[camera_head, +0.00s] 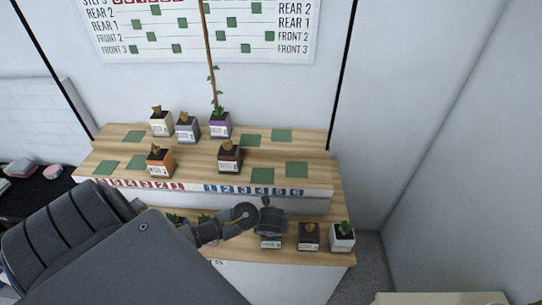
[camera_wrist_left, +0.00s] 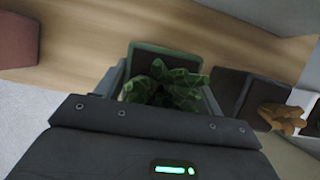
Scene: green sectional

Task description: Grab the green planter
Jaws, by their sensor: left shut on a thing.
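The green planter (camera_head: 270,243) stands on the lower wooden shelf, partly hidden under my left gripper (camera_head: 269,230). In the left wrist view, its green square rim (camera_wrist_left: 165,47) shows around dark soil and a leafy plant (camera_wrist_left: 168,84). My left gripper (camera_wrist_left: 165,88) has one finger on each side of the planter and is shut on it. The planter looks upright, and I see no gap beneath it, but its base is hard to make out. My right gripper is not in view.
A dark planter (camera_head: 308,238) and a white planter (camera_head: 343,238) stand close to the right. The upper shelf (camera_head: 200,163) holds several planters, including a purple one (camera_head: 220,127) with a tall stem, and green squares. My left arm hides planters at left.

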